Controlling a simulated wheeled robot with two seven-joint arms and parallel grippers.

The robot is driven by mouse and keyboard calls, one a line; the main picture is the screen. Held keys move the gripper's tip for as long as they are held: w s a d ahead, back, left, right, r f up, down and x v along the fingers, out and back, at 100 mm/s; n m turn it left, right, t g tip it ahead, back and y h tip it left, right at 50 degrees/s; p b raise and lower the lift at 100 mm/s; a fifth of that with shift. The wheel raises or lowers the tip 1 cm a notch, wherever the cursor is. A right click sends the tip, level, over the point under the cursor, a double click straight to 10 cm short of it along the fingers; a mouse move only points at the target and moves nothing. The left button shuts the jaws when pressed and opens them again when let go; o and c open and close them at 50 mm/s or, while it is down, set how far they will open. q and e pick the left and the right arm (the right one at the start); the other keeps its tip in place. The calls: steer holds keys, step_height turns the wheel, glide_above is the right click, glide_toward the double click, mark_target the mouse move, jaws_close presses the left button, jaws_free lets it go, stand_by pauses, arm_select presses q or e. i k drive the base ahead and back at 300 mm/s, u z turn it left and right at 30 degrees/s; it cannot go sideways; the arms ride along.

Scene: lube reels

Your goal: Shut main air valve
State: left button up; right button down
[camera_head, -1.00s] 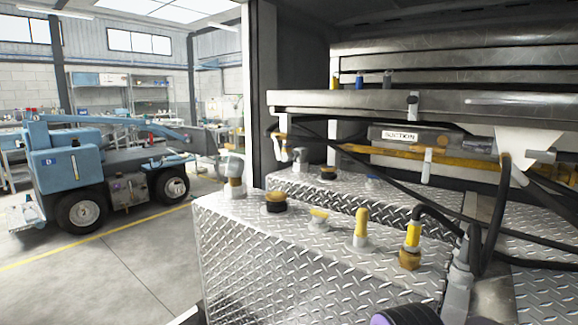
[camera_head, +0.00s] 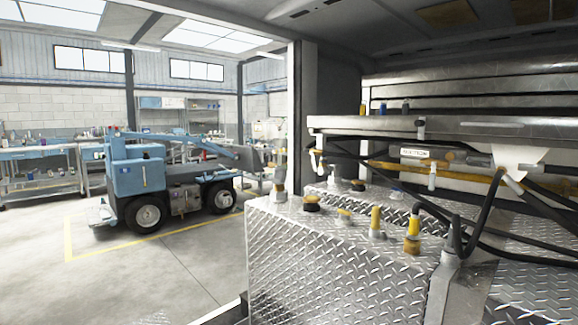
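I cannot tell for certain which part is the main air valve. A diamond-plate metal box (camera_head: 335,262) stands at the center right with several fittings on its top. These include a grey fitting (camera_head: 279,188) at the left corner, a black-and-brown cap (camera_head: 311,203), a small yellow-topped fitting (camera_head: 344,215), a yellow upright fitting (camera_head: 376,222) and a yellow-and-brass fitting (camera_head: 412,235) with a black hose. A yellow pipe (camera_head: 460,178) runs under the metal shelf behind. Neither of my grippers shows in the head view.
Black hoses (camera_head: 490,222) hang at the right. A blue vehicle (camera_head: 170,180) stands at the left. The concrete floor (camera_head: 150,270) before it is clear.

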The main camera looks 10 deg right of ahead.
mark_target(313, 163)
steer(key=u, duration=0.4)
steer(key=i, duration=0.85)
